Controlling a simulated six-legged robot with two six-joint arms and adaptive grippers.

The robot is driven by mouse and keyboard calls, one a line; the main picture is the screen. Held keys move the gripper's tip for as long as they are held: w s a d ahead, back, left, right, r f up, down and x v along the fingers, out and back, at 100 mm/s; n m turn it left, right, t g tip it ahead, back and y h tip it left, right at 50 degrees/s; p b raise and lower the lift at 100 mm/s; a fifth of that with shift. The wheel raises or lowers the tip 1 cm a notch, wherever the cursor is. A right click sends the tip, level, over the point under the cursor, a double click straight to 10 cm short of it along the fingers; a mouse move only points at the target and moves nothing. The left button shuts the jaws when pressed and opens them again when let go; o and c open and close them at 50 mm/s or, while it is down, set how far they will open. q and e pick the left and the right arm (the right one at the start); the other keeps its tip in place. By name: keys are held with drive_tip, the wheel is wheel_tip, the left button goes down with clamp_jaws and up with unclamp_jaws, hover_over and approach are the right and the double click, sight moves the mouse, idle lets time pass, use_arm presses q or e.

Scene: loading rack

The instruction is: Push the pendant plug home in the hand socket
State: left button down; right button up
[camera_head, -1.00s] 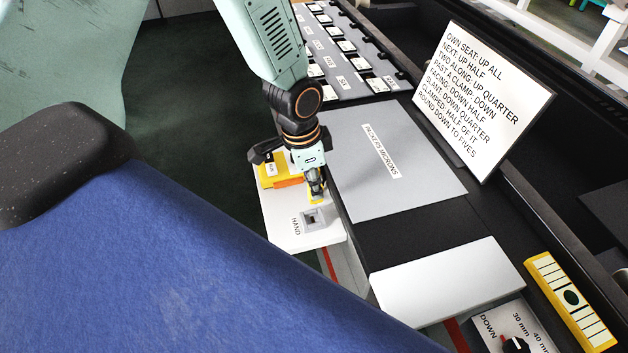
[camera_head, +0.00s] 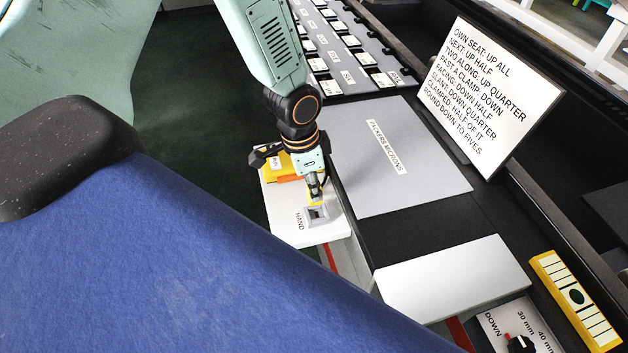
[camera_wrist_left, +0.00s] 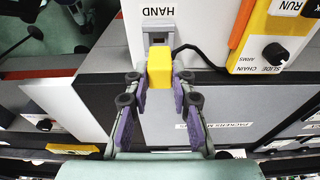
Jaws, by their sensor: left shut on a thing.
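The yellow pendant plug (camera_wrist_left: 159,68) is between the purple finger pads of my left gripper (camera_wrist_left: 160,84), which is shut on it. In the head view, my left gripper (camera_head: 315,187) points down beside the grey hand socket (camera_head: 318,214), on a white panel marked HAND. In the wrist view, the plug's far end is at the near edge of the socket (camera_wrist_left: 158,37) and overlaps its lower part; how deep it sits I cannot tell. In the head view the fingers mostly hide the plug. My right gripper is in neither view.
The yellow pendant box (camera_wrist_left: 270,40), with an orange stripe and a black knob, lies beside the socket, and a black cable (camera_wrist_left: 190,50) runs near it. A grey plate (camera_head: 390,160), a white block (camera_head: 450,278) and a lettered sign (camera_head: 490,85) stand to the right.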

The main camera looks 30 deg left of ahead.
use_arm(q)
drive_tip(key=shift+d+f+b, duration=0.2)
drive_tip(key=shift+f+b, duration=0.1)
drive_tip(key=shift+f, duration=0.4)
drive_tip(key=shift+w+d+f+b, duration=0.15)
drive_tip(key=shift+w+f+b, duration=0.15)
drive_tip(key=shift+f, duration=0.3)
drive_tip(key=shift+s+a+f+b, duration=0.15)
drive_tip(key=shift+f+b, duration=0.2)
drive_tip(key=shift+f, duration=0.15)
drive_tip(key=shift+s+a+f+b, duration=0.1)
drive_tip(key=shift+f+b, duration=0.2)
drive_tip(key=shift+f, duration=0.15)
drive_tip(key=shift+w+d+f, duration=0.15)
drive_tip(key=shift+d+f, duration=0.05)
drive_tip(key=shift+a, duration=0.2)
drive_tip(key=shift+d, duration=0.2)
drive_tip(key=shift+a+f, duration=0.15)
drive_tip(key=shift+f, duration=0.05)
